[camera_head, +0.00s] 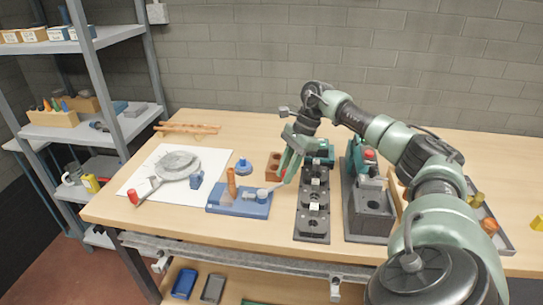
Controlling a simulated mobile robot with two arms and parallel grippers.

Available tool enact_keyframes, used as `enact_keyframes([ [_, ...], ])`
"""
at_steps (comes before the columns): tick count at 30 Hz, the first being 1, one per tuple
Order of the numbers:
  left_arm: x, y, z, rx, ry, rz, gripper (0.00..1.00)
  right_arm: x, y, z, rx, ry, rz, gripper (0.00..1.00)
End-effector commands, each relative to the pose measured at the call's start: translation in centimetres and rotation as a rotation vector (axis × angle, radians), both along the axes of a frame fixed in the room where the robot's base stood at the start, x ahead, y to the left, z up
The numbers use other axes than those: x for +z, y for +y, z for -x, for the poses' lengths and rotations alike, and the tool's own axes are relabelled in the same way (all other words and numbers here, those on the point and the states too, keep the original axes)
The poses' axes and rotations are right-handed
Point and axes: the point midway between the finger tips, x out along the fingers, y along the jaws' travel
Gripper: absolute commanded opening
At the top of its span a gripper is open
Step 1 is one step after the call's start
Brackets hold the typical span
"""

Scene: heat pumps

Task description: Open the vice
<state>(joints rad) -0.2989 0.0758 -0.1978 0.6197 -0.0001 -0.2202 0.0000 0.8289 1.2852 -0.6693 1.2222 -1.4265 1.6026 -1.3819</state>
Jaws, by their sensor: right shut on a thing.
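The vice appears to be the low blue device (238,203) on the workbench, left of the middle. An upright orange part stands on it, and a grey bar reaches from its right side toward my right gripper (284,174). My right arm comes in from the right and bends down at this spot. The right gripper is shut at the right end of the grey bar, where a small red piece shows. The exact contact is too small to see clearly. My left gripper is out of view.
A dark rail with several blocks (312,208) stands just right of the vice, with a grey box-shaped fixture (368,222) beyond it. A brown block (273,160) and blue knob (243,167) sit behind. A white sheet (150,180) with a round grey part lies left.

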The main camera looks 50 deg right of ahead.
Motion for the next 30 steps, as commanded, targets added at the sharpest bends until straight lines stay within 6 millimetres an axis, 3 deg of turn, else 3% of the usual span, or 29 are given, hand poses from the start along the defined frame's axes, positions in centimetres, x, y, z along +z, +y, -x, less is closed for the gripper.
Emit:
enact_keyframes([
  [17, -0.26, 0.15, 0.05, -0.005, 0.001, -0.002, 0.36, 0.18, -0.77, 0.56, 0.015, -0.007, -0.001, 0.0],
  [18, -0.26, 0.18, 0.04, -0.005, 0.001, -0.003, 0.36, 0.17, -0.76, 0.56, 0.015, -0.007, -0.001, 0.31],
  [20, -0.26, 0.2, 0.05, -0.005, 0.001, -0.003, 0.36, 0.15, -0.75, 0.56, 0.015, -0.006, -0.001, 0.45],
  [30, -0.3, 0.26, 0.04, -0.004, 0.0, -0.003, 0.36, 0.24, -0.83, 0.63, 0.016, -0.004, -0.001, 0.45],
])
